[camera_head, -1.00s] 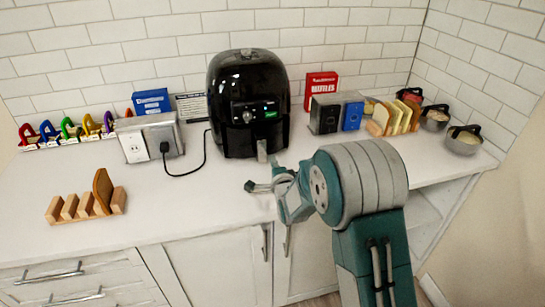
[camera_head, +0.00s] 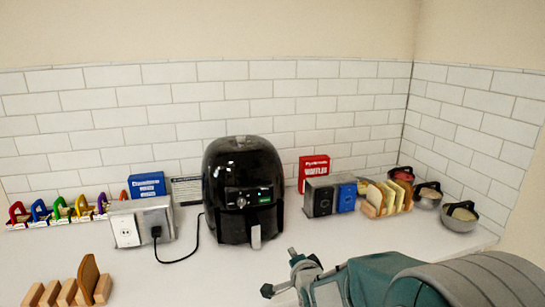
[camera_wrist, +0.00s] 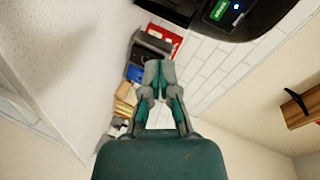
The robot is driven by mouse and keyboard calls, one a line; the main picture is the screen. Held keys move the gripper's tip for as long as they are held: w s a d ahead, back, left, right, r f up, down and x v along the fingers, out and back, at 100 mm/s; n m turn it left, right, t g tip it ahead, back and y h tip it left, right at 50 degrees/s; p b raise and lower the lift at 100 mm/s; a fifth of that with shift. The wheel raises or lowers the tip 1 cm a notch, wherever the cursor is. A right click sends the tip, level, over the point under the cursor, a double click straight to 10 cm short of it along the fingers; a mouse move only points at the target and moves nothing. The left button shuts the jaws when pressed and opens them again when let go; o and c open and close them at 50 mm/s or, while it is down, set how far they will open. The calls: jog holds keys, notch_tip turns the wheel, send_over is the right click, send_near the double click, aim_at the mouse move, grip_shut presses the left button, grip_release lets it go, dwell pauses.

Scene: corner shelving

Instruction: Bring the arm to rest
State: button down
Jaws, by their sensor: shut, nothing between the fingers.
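My gripper (camera_head: 281,273) is at the lower middle of the head view, above the front of the white counter (camera_head: 200,270) and in front of the black air fryer (camera_head: 240,180). My teal and grey arm reaches in from the lower right. In the wrist view my gripper (camera_wrist: 160,68) has its fingertips together with nothing held between them. Part of the air fryer (camera_wrist: 205,15) shows at the top of that view.
A wooden rack (camera_head: 70,292) with a bread slice stands front left. The outlet box (camera_head: 140,225) with a plugged cord is left of the fryer. A red waffles box (camera_head: 313,168), bread rack (camera_head: 388,198) and bowls (camera_head: 460,216) are right. A tiled wall closes the back.

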jog(key=s+d+r+n+g+h, duration=0.1)
jog(key=s+d+r+n+g, duration=0.1)
jog(key=s, duration=0.8)
jog(key=s+d+r+n+g+h, duration=0.1)
jog(key=s+d+n+g, duration=0.3)
jog(key=s, duration=0.7)
jog(key=s+d+r+n+g, duration=0.3)
jog(key=s+d+n, duration=0.1)
jog(key=s, duration=0.6)
jog(key=shift+s+d+n+h, duration=0.15)
jog(key=shift+s+n+h, duration=0.2)
jog(key=shift+n, duration=0.25)
jog(key=c, duration=1.3)
grip_release()
jog(key=shift+w, duration=0.1)
jog(key=shift+c, duration=0.2)
